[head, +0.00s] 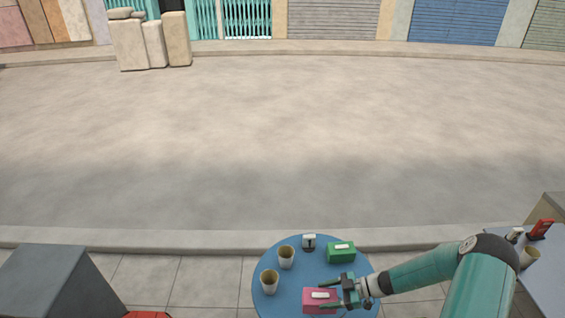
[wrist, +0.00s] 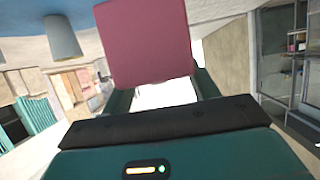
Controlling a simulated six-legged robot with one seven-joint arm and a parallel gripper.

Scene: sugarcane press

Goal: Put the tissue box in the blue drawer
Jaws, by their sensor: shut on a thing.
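A pink tissue box (head: 316,305) with a white tissue slot on top is at the front of the round blue table (head: 264,300). A green tissue box (head: 341,254) with a white top slot sits farther back on the same table. My gripper (head: 331,295) reaches in from the right, with its fingers on both sides of the pink box, and is shut on it. In the wrist view the pink box (wrist: 145,42) fills the space between the fingers. I cannot tell whether it is lifted off the table. No blue drawer is clearly visible.
Two beige cups (head: 286,258) and a small dark-and-white item (head: 309,242) stand on the table's left and back. A side table (head: 548,280) at right holds a cup and a red item. A grey block (head: 42,282) stands at left. The street behind is open.

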